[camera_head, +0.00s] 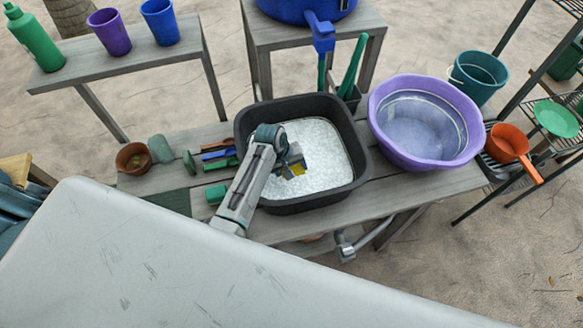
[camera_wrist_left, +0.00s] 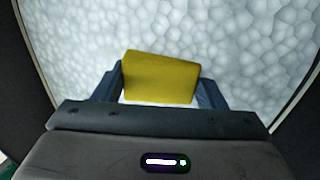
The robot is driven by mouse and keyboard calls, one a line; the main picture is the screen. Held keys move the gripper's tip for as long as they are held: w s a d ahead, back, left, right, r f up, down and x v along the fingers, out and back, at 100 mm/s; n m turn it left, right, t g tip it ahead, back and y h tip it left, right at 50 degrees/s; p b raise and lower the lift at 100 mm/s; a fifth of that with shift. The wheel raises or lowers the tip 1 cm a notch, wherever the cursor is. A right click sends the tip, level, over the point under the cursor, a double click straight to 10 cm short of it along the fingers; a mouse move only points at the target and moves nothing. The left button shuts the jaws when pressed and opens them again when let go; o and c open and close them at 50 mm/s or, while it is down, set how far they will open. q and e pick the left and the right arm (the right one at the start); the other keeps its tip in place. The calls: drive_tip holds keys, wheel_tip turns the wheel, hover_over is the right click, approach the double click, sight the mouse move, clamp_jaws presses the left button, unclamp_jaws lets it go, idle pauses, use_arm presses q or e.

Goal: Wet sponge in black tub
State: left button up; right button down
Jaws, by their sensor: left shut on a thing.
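The black tub (camera_head: 362,160) stands on the grey bench and holds pale, foamy-looking water. My left gripper (camera_head: 291,163) reaches down inside the tub, over the foam. It is shut on a yellow sponge (camera_head: 298,171), which is mostly hidden by the gripper in the head view. In the left wrist view the sponge (camera_wrist_left: 160,78) sits between the two fingers, with white foam behind and around it. I cannot tell how deep the sponge is in the water. My right gripper does not show clearly in either view.
A purple basin (camera_head: 376,118) stands right of the tub, with an orange dipper (camera_head: 507,142) beyond it. A blue vessel (camera_head: 285,12) with a tap stands behind.

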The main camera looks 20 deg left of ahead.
use_arm(q)
drive_tip(key=shift+r, duration=0.1)
wheel_tip(320, 180, up, 6)
drive_tip(key=p, duration=0.5)
drive_tip(key=shift+f+p, duration=0.2)
drive_tip(key=shift+p, duration=0.15)
drive_tip(key=shift+r, duration=0.25)
wheel_tip(320, 180, up, 10)
drive_tip(key=shift+r, duration=0.2)
idle(0.4)
